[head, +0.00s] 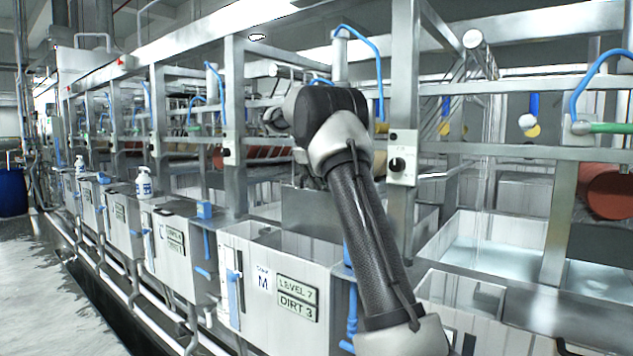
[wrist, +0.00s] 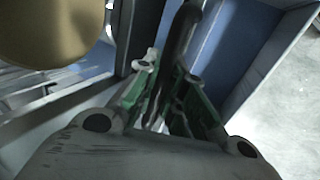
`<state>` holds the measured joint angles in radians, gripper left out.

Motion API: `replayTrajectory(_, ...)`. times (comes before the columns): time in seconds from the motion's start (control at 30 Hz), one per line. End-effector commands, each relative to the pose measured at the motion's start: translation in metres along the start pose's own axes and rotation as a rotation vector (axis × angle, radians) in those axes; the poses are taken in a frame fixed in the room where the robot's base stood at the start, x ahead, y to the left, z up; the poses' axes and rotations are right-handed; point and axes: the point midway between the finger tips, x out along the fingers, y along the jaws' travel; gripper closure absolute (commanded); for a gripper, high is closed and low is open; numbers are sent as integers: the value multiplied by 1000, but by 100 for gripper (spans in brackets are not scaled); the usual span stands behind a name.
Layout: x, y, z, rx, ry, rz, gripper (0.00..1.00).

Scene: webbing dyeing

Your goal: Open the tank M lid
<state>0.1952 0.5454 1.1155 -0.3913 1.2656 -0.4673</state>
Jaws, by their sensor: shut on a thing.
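Tank M (head: 245,315) is the pale box in the front row of the head view, with a "Tank M" label and a "LEVEL 7 / DIRT 3" plate. Its top looks open. A grey metal panel (head: 312,212) stands raised at its back and looks like the lid.
Metal frame posts (head: 402,130) rise close to my arm. A control box (head: 402,158) with a black knob sits on one. White bottles (head: 144,183) stand on neighbouring tanks to the left. An open basin of pale liquid (head: 490,250) lies right. The floor at left is clear.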

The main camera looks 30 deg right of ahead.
Motion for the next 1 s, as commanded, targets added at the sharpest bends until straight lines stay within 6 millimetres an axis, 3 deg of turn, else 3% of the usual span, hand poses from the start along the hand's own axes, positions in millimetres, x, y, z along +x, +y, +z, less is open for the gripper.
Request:
replayTrajectory(0.17,0,1,0,-2,0,2,100)
replayTrajectory(0.2,0,1,0,-1,0,2,87)
replayTrajectory(0.33,0,1,0,-1,0,1,66)
replayTrajectory(0.7,-5,0,0,0,1,1,66)
replayTrajectory(0.83,-24,0,-1,-1,3,2,66)
replayTrajectory(1.0,-64,1,0,0,4,3,66)
